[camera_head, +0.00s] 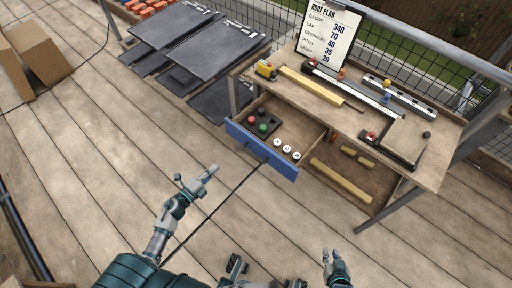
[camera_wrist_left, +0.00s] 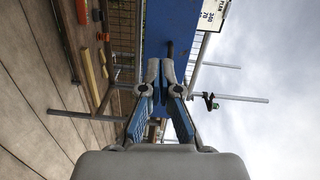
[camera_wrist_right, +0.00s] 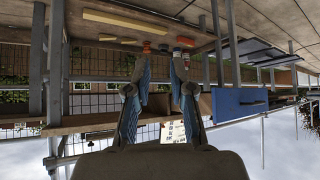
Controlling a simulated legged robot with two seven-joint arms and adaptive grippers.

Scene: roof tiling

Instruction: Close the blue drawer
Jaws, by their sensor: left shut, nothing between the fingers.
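The blue drawer (camera_head: 262,152) sticks out from under the left part of the wooden workbench (camera_head: 425,165). It holds several small items: dark blocks, red and green round pieces and white discs. Its blue front shows in the left wrist view (camera_wrist_left: 172,30), just beyond the fingers, and in the right wrist view (camera_wrist_right: 238,103). My left gripper (camera_head: 212,170) is shut and empty, in front of the drawer and left of its front, apart from it in the head view. My right gripper (camera_head: 328,256) is open and empty, low in front of the bench, away from the drawer.
A roof plan board (camera_head: 328,38) stands at the back of the bench. Tools and wood strips lie on the benchtop and lower shelf. Dark roof panels (camera_head: 215,55) lie behind left. A cardboard box (camera_head: 45,55) is at far left. A black cable crosses the open deck (camera_head: 90,160).

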